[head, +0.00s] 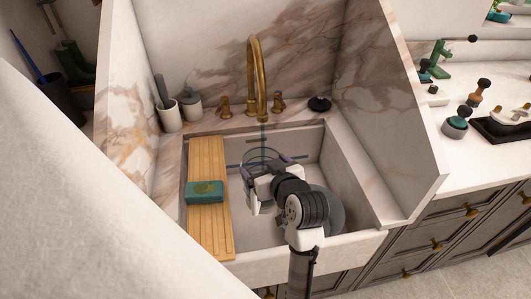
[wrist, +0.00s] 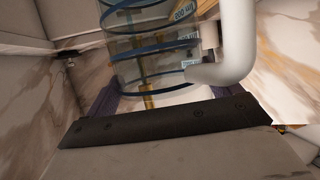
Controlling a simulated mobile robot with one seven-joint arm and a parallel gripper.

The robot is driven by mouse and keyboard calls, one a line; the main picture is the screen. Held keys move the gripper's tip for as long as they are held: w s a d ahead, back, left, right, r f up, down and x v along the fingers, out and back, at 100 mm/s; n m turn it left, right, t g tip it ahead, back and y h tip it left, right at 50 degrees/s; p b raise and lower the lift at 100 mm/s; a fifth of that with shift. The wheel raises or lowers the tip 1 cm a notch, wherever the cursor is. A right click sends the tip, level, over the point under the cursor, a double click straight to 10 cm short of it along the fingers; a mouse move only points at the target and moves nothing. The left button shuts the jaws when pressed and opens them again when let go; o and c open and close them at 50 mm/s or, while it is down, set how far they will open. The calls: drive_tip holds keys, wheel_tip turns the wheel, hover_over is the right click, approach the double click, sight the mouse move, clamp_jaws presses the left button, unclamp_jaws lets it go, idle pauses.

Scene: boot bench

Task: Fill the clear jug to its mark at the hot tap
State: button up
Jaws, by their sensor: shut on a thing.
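The clear jug (head: 262,156) is in the sink basin, below the spout of the brass tap (head: 256,80). My gripper (head: 266,166) is shut on it, with a purple finger on each side. The water level against the mark cannot be made out. Brass tap handles stand left (head: 224,107) and right (head: 278,102) of the spout.
A wooden board (head: 208,160) lies across the left of the sink (head: 310,150), with a teal block (head: 205,191) on it. Two pots (head: 190,105) stand at the back left, a black round item (head: 319,103) at the back right. Marble panels flank the sink.

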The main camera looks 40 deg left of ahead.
drive_tip(key=shift+r+p, duration=1.85)
drive_tip(key=shift+r, duration=0.5)
